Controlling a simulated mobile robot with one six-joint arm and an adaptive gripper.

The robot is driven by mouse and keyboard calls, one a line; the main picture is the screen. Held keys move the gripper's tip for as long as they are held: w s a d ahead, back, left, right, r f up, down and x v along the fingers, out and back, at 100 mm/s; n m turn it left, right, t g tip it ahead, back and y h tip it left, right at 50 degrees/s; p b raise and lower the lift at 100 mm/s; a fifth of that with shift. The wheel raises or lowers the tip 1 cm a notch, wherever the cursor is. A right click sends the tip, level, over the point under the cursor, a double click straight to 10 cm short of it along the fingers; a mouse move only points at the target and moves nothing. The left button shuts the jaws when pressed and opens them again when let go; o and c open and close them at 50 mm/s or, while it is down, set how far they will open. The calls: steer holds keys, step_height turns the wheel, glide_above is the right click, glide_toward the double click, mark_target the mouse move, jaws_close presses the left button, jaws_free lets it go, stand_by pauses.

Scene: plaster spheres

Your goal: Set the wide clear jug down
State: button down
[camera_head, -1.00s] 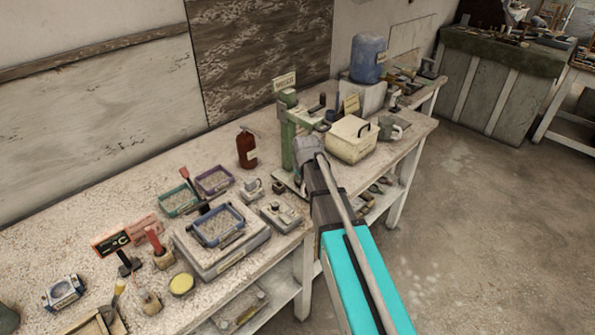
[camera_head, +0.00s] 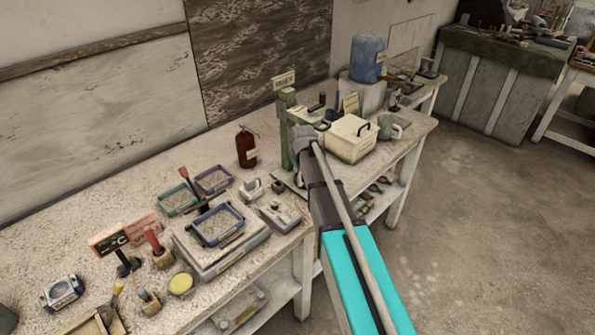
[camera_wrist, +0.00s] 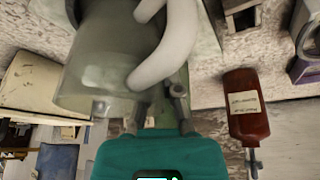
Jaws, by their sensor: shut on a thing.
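The wide clear jug (camera_wrist: 92,75) fills the upper left of the wrist view, with a thick pale curved handle (camera_wrist: 178,42) on its side. My gripper (camera_wrist: 158,103) is shut on this handle, its fingers at the lower end of the curve. The wrist view appears turned over, so I cannot tell whether the jug's base touches the bench. In the head view my arm's end is over the workbench (camera_head: 90,215), in front of the green press. There my own arm hides the fingers and most or all of the jug.
The green press (camera_head: 288,135) stands close to my arm's end. A cream box (camera_head: 349,143) and a grey mug (camera_head: 392,128) are to its right. A red-brown bottle (camera_head: 246,148) is to the left, also in the wrist view (camera_wrist: 246,105). Trays (camera_head: 217,225) crowd the bench's near left.

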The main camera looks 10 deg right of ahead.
steer(key=shift+s+f, duration=0.15)
steer(key=shift+f, duration=0.4)
steer(key=shift+b, duration=0.3)
steer(key=c, duration=0.8)
jaws_free()
steer(key=shift+s+r, duration=0.1)
steer(key=p+v, duration=1.1)
steer(key=v, duration=0.1)
stand_by(0.3)
steer(key=s+d+g, duration=0.1)
steer(key=s+g, duration=0.1)
steer(key=s, duration=1)
steer(key=s+d+f+m+g, duration=0.1)
steer(key=s+d+g, duration=0.1)
steer(key=s, duration=1)
steer(key=shift+s+d+f+g, duration=0.15)
steer(key=shift+f+g, duration=0.1)
steer(key=shift+g, duration=0.05)
